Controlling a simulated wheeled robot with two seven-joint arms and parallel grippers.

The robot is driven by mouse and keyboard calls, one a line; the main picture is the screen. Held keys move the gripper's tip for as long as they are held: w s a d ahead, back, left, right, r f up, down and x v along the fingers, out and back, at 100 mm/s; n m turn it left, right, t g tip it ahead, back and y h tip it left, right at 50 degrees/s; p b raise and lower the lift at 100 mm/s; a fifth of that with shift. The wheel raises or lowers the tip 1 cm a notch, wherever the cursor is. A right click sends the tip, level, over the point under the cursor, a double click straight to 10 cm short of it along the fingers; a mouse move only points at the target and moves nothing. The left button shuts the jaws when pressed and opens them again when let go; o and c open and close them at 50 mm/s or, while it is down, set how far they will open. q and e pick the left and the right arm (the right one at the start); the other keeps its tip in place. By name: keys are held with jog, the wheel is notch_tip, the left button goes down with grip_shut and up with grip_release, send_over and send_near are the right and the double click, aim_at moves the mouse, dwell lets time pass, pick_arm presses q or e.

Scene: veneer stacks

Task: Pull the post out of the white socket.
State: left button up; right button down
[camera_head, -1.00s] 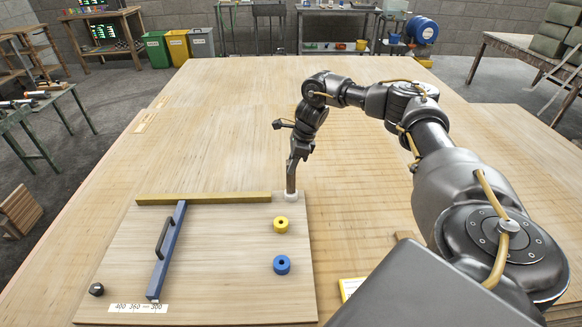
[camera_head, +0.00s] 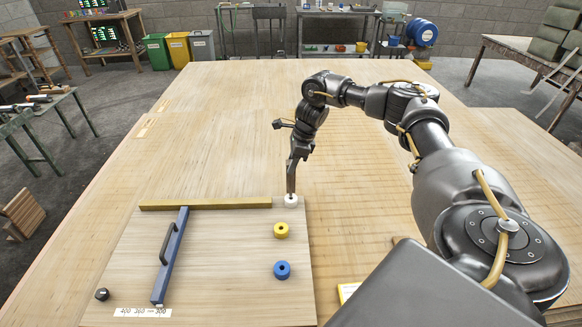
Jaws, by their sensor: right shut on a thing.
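The white socket (camera_head: 291,201) is a small round piece near the back right corner of the wooden board (camera_head: 225,290). A slim dark post (camera_head: 291,185) stands roughly upright at the socket. Its lower end meets the socket in this view; how deep it sits inside is hidden. My right gripper (camera_head: 294,164) points down above the socket and is shut on the post's upper part. My left gripper is out of view.
The table (camera_head: 240,120) behind is clear.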

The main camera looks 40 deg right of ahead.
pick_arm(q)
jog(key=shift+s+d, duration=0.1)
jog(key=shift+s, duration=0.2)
